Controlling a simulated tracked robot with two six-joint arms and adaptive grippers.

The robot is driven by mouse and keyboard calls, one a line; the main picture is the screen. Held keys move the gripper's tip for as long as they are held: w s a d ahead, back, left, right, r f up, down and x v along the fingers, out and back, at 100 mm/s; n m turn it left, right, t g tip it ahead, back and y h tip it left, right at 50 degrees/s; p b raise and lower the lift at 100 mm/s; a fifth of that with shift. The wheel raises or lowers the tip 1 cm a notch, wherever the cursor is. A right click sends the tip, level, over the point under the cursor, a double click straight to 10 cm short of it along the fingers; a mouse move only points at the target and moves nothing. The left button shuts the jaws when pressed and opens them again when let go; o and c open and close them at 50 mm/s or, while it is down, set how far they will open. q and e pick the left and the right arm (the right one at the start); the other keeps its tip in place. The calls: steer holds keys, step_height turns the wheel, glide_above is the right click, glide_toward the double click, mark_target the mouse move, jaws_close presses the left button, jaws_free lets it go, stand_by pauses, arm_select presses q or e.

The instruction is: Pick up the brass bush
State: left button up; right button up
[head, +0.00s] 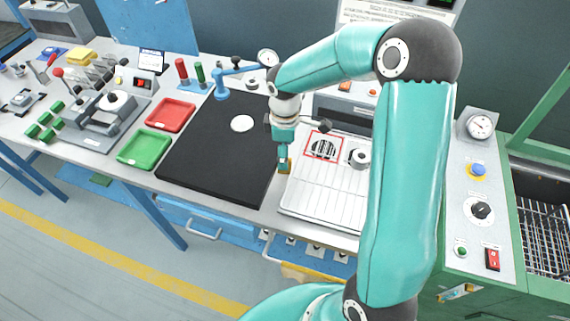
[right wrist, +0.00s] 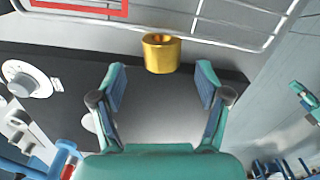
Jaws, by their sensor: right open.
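The brass bush (right wrist: 161,55) is a short gold cylinder with a hole in its top. In the right wrist view it stands upright just beyond my right gripper's fingertips, roughly centred between them. My right gripper (right wrist: 160,82) is open and empty, with one finger to each side of the bush's line. In the head view the bush (head: 285,167) is partly hidden by my right gripper (head: 283,158), near the border between the black mat (head: 205,165) and the light ribbed tray (head: 318,205). My left gripper is not in view.
A white disc (head: 242,123) lies on the mat, most of which is clear. A red tray (head: 170,115) and a green tray (head: 143,147) are to its left. A red-framed vent (head: 323,147) and a round metal part (head: 360,158) are right of the gripper.

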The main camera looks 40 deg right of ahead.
steer(key=shift+a+f+p, duration=0.1)
steer(key=shift+f+p, duration=0.3)
steer(key=shift+f, duration=2.3)
steer(key=c, duration=1.4)
jaws_close()
steer(key=shift+r, duration=0.2)
